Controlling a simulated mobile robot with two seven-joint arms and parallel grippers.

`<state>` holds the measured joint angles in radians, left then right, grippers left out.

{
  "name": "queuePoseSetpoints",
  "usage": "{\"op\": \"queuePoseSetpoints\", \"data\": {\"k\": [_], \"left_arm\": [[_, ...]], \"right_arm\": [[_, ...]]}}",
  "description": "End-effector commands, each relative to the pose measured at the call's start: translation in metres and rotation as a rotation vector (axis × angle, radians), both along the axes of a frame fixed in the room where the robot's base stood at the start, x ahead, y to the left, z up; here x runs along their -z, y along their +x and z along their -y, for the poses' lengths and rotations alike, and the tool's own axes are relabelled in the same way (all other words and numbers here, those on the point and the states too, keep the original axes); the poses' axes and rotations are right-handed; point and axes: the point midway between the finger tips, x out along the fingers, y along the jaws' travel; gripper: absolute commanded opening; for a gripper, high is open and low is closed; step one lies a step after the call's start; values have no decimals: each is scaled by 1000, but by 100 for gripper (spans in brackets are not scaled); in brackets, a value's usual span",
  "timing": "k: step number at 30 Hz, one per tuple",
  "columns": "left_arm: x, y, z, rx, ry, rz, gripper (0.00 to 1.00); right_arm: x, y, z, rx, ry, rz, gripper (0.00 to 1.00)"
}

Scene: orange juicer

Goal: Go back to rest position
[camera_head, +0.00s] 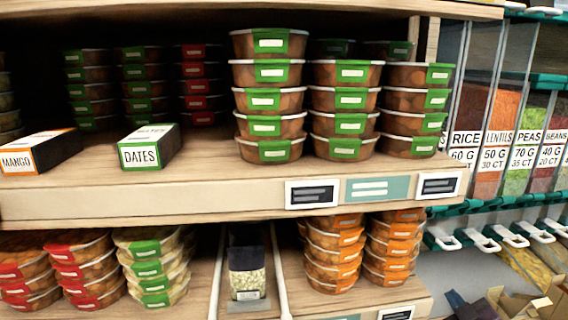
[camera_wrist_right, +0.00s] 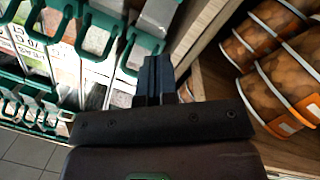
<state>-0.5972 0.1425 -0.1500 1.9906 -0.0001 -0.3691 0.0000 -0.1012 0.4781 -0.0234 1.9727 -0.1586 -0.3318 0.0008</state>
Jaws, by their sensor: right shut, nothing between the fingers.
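My right gripper (camera_head: 468,304) shows as a dark shape at the bottom right edge of the head view, low in front of the bins and right of the lower shelf. In the right wrist view its two dark fingers (camera_wrist_right: 158,75) are pressed together with nothing between them. They point toward the gap between the shelf's side panel and the dispensers. Most of the right arm is out of the head view. My left gripper is in neither view.
A wooden upper shelf (camera_head: 230,200) holds stacked tubs (camera_head: 268,98) and a DATES box (camera_head: 150,147). The lower shelf holds orange-label tubs (camera_head: 335,252) and a dark-topped container (camera_head: 247,265). Dispensers (camera_head: 497,140) with green handles stand at right. In the wrist view, tubs (camera_wrist_right: 285,75) are close at right.

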Motion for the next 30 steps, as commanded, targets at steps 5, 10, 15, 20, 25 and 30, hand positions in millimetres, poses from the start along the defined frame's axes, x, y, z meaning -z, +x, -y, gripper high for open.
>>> {"op": "queuePoseSetpoints", "data": {"k": [5, 10, 15, 20, 25, 30], "left_arm": [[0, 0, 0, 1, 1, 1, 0], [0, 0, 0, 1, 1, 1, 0], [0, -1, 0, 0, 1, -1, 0], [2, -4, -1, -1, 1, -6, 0], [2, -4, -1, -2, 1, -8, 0], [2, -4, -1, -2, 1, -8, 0]], "right_arm": [[90, -60, -40, 14, 237, -198, 0], [156, -129, -80, 52, 415, -346, 0], [196, -187, -100, 114, 501, -449, 0], [211, -215, -100, 150, 520, -494, 0], [214, -220, -99, 155, 518, -503, 0], [214, -220, -99, 155, 518, -503, 0]]}}
